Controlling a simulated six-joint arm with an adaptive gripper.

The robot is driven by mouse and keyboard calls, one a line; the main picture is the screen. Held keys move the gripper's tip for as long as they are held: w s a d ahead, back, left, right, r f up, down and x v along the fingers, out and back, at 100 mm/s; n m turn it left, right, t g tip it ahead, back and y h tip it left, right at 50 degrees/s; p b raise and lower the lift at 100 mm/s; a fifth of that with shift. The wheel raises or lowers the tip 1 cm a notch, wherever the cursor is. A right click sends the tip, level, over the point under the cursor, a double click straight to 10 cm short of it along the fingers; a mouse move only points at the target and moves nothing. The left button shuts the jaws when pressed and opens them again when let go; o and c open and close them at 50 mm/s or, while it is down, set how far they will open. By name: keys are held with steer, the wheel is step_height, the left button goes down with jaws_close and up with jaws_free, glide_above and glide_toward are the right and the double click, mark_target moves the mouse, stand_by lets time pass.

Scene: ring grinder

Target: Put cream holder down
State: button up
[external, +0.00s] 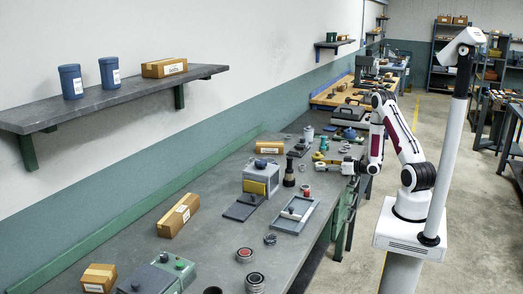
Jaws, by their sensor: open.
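My gripper (322,163) is open and low over the grey workbench (225,222), reaching in from the right. It is small in the view, and I cannot make out the gap between its fingers. I cannot pick out the cream holder with certainty among the small parts near the fingertips. A small yellow part (318,156) shows right at the gripper, and I cannot tell whether they touch. A teal part (323,144) stands just behind it. A dark upright cylinder (289,172) stands to the left of the gripper.
A grey box with a yellow front (260,178) stands left of the dark cylinder. A grey tray (281,222) lies in front of the gripper. Cardboard boxes (178,215) and several dark rings lie along the bench. Bare bench shows at the front middle.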

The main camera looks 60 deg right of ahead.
mark_target(336, 173)
steer(key=shift+s, duration=0.1)
steer(key=shift+s+r, duration=0.15)
steer(key=shift+s, duration=0.9)
steer(key=s, duration=0.3)
steer(key=shift+a+r, duration=0.2)
steer(key=shift+a, duration=0.15)
steer(key=shift+s+a+r, duration=0.1)
steer(key=shift+s+r, duration=0.1)
steer(key=shift+s, duration=1)
steer(key=shift+w, duration=0.15)
